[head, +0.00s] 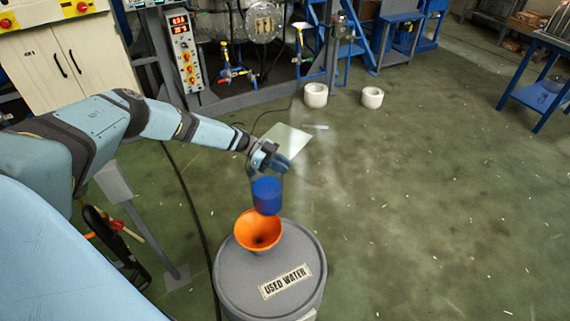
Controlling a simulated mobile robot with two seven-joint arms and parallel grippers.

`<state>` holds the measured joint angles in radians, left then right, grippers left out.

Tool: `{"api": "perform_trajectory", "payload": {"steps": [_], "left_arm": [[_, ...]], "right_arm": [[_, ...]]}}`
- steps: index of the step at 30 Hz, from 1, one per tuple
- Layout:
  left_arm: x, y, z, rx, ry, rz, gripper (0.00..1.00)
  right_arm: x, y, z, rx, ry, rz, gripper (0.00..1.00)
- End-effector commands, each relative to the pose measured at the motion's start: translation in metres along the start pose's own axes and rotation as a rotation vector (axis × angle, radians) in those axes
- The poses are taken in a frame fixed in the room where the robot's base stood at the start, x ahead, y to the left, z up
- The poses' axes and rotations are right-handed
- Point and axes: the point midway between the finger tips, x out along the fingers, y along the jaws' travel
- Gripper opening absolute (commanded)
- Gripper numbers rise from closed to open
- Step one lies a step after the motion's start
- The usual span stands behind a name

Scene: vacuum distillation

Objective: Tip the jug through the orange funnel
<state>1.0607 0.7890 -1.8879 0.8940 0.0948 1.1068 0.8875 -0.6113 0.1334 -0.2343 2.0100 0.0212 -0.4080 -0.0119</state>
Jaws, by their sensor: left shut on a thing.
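The jug (267,196) is blue and sits just above and slightly right of the orange funnel (257,231) in the picture. My left gripper (268,170) is shut on the jug at its upper part; the fingers are small and partly hidden. The jug looks close to upright, and I see no liquid coming out. The funnel stands in the lid of a grey drum (236,276) labelled "USED WATER". Whether the jug touches the funnel's rim cannot be told. My right gripper does not show.
A pale flat sheet (286,141) shows behind my left gripper. Two white cylinders (316,95) (372,98) stand on the floor near the blue-framed equipment. A dark cable runs along the floor left of the drum. The floor on the right is open.

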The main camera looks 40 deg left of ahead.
Motion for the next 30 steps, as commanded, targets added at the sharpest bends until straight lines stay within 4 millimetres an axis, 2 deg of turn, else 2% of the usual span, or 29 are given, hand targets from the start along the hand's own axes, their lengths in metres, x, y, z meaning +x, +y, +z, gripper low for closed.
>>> {"api": "perform_trajectory", "payload": {"steps": [30], "left_arm": [[-0.009, -0.014, -0.027, 0.286, 0.0, -0.103, 0.0]], "right_arm": [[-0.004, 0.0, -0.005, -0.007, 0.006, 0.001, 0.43]]}}
